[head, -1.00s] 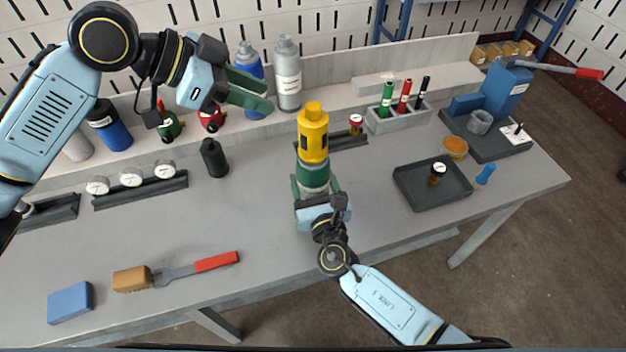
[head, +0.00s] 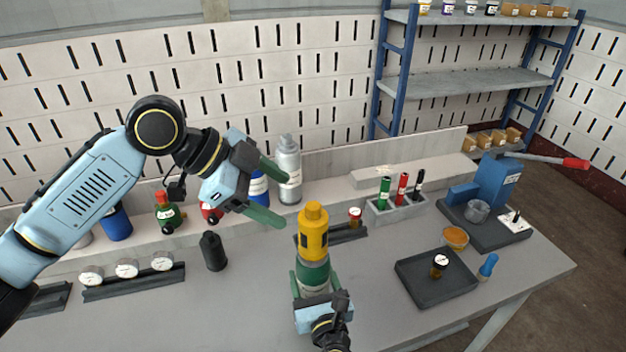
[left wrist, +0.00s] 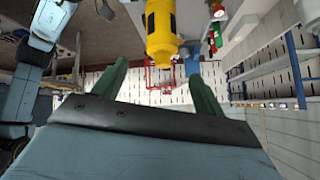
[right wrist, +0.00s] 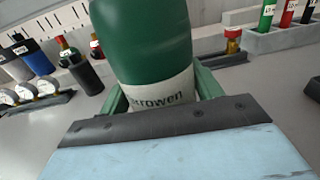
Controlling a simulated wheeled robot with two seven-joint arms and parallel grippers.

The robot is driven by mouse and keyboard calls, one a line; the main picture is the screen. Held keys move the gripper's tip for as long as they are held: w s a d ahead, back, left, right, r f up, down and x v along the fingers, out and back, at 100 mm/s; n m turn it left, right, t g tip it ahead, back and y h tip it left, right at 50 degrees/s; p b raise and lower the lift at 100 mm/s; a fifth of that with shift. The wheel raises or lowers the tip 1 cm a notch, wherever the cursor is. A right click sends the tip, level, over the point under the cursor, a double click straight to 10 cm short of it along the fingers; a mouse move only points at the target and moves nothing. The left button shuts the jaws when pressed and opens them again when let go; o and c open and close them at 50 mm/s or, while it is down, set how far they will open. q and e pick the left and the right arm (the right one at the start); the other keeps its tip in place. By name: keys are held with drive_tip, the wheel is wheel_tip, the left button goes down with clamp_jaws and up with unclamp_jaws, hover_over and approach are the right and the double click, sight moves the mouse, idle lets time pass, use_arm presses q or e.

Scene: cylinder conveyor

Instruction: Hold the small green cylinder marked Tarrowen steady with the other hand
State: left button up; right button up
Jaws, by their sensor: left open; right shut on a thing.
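The small green cylinder (head: 313,276) has a yellow cap-like top (head: 313,232) with a dark patch and stands upright above the bench. In the right wrist view its white label (right wrist: 160,98) reads "...rrowen". My right gripper (head: 312,290) is shut on its lower body; the fingers show on both sides of the label. My left gripper (head: 280,192) is open and empty, up and to the left of the yellow top, apart from it. In the left wrist view the yellow top (left wrist: 161,30) shows beyond the open fingers (left wrist: 155,92).
A black bottle (head: 214,251) and gauges on a rack (head: 135,280) are at left. Grey and blue bottles stand behind.

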sight(313, 226)
use_arm(q)
drive_tip(key=d+m, duration=0.1)
drive_tip(key=m, duration=0.1)
drive_tip(key=d+m+g+y, duration=0.1)
drive_tip(key=m, duration=0.1)
drive_tip(key=w+d+m+y, duration=0.1)
drive_tip(key=m, duration=0.1)
drive_tip(key=shift+d+m, duration=0.3)
drive_tip(key=m, duration=0.1)
drive_tip(key=d+m+y, duration=0.1)
drive_tip(key=m+g+y, duration=0.1)
drive_tip(key=m, duration=0.1)
drive_tip(key=shift+w+d+r, duration=0.1)
drive_tip(key=shift+w+d, duration=0.05)
drive_tip(key=shift+d, duration=0.1)
drive_tip(key=m, duration=0.1)
drive_tip(key=m+y, duration=0.1)
drive_tip(key=d+m+y, duration=0.1)
drive_tip(key=shift+w+r+m, duration=0.15)
drive_tip(key=shift+r+m, duration=0.25)
drive_tip(key=m+y, duration=0.1)
drive_tip(key=r+m, duration=0.1)
drive_tip(key=m, duration=0.1)
drive_tip(key=m+y, duration=0.1)
drive_tip(key=shift+w+d+r+y, duration=0.15)
drive_tip(key=shift+w+r+y, duration=0.05)
drive_tip(key=shift+r+y, duration=0.1)
drive_tip(key=shift+m, duration=0.3)
wheel_tip(313, 226, down, 12)
drive_tip(key=shift+r, duration=0.1)
